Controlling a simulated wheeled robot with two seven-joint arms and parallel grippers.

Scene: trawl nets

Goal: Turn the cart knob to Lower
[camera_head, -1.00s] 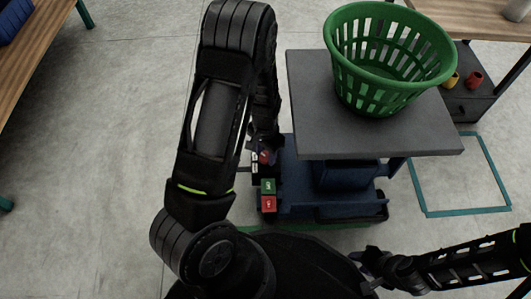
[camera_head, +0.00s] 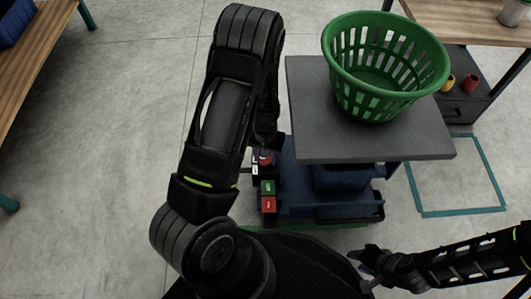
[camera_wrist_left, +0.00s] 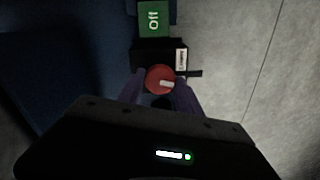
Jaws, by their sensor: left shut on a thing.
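The cart knob (camera_wrist_left: 160,80) is red with a white mark that points to the right in the left wrist view. It sits on a black box (camera_wrist_left: 150,54) with a small white label (camera_wrist_left: 182,60) whose text I cannot read. My left gripper (camera_wrist_left: 160,94) has its two purple fingers on either side of the knob and is shut on it. In the head view my left gripper (camera_head: 264,156) is at the cart's left edge, and my arm partly hides the knob. My right gripper (camera_head: 365,262) is away from the cart at lower right; its jaw gap is unclear.
The cart's grey top (camera_head: 310,110) carries a green basket (camera_head: 385,105). A green Off button (camera_wrist_left: 153,18) is beside the knob box, and a red button (camera_head: 268,205) is in front. A wooden table (camera_head: 30,60) is at far left. Floor left of the cart is clear.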

